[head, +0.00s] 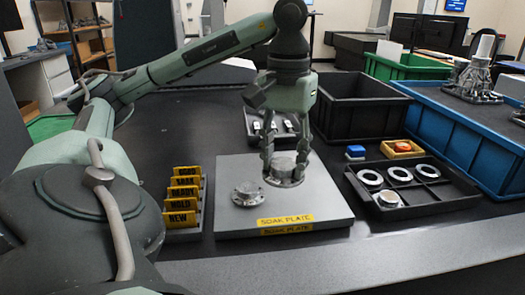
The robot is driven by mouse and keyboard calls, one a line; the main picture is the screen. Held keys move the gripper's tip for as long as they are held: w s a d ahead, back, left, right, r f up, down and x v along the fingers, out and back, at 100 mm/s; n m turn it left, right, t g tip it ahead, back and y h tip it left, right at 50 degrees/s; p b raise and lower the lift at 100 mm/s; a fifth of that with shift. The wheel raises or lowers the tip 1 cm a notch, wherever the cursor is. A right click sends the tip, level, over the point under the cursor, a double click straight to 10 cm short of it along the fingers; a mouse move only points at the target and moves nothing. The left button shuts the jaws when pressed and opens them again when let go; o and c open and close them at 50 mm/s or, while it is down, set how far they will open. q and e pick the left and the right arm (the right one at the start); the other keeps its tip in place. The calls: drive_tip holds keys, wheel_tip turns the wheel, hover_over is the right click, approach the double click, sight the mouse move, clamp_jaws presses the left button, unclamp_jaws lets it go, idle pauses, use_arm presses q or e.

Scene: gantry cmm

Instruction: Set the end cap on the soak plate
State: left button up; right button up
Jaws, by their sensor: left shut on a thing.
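My left gripper (285,158) points down over the soak plate (330,205), a flat grey slab with yellow "SOAK PLATE" labels on its front. It is shut on a grey metal round part with a flange, which looks like the end cap (285,169). The held part is over the right-middle of the plate; I cannot tell whether it touches the surface. A second grey flanged part (247,194) with holes in its rim rests on the plate to the left. My right gripper is not in view.
Yellow label cards (184,195) stand left of the plate. Black (360,110) and blue (460,140) bins stand behind. The plate's front is clear.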

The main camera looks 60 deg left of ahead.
use_arm(q)
drive_tip(key=shift+w+a+f, duration=0.1)
drive_tip(key=shift+w+f, duration=0.1)
drive_tip(key=shift+w, duration=0.1)
drive_tip(key=p, duration=0.1)
hover_over(307, 192)
wheel_tip(307, 192, down, 6)
drive_tip(key=shift+s+f, duration=0.1)
drive_tip(key=shift+f, duration=2.2)
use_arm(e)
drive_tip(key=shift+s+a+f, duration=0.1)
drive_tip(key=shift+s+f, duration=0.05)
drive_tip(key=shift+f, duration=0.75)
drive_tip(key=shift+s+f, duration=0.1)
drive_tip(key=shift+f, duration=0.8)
use_arm(q)
drive_tip(key=shift+f, duration=0.2)
drive_tip(key=o, duration=1.3)
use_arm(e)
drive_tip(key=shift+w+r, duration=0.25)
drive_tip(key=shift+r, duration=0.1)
use_arm(q)
drive_tip(key=shift+r, duration=0.15)
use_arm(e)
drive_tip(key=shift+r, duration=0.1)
